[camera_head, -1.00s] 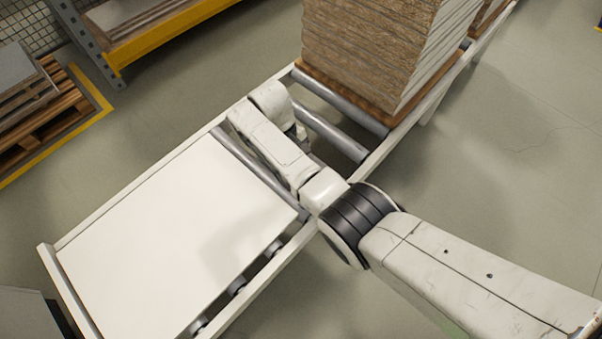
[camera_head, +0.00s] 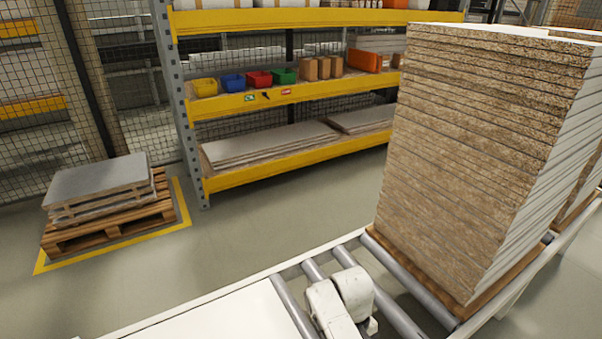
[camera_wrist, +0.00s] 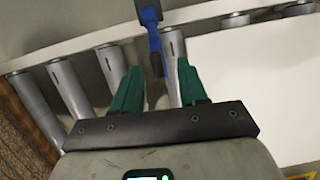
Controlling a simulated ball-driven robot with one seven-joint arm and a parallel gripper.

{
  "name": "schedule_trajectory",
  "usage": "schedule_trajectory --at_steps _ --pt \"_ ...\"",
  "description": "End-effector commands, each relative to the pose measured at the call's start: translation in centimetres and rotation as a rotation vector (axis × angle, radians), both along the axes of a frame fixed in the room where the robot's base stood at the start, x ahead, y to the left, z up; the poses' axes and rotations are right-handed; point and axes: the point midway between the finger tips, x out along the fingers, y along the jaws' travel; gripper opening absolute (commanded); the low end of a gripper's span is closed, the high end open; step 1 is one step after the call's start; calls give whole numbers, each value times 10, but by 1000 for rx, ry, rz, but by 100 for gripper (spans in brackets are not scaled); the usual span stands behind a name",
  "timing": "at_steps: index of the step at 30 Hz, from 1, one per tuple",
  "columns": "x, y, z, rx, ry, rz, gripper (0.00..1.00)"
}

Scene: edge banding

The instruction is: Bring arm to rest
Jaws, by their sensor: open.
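My gripper (camera_wrist: 157,80) shows in the wrist view with its two green fingers apart. Metal rollers lie beyond the fingers. A blue tool-like item with a dark end (camera_wrist: 155,45) appears in line with the gap between the fingers; I cannot tell whether it touches them. In the head view only white links of my arm (camera_head: 340,300) show at the bottom, over the conveyor rollers (camera_head: 398,310). The gripper itself is out of the head view.
A white panel (camera_head: 215,318) lies on the conveyor, also in the wrist view (camera_wrist: 255,85). A tall board stack (camera_head: 470,160) stands at right. A shelf rack (camera_head: 290,100) with coloured bins and a pallet with grey boards (camera_head: 100,190) stand behind. Floor between is clear.

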Motion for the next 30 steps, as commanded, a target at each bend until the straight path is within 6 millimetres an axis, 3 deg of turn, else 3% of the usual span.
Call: schedule_trajectory --at_steps 6,11,17,21,25,30 --pt "-65 -30 2 57 -84 -106 43" --pt "-119 -56 19 80 -155 -199 43" --pt "-192 -93 60 84 -249 -320 43" --pt "-240 -115 99 71 -314 -396 43" --pt "-272 -130 129 58 -359 -444 43" --pt "-290 -137 148 47 -387 -471 43"
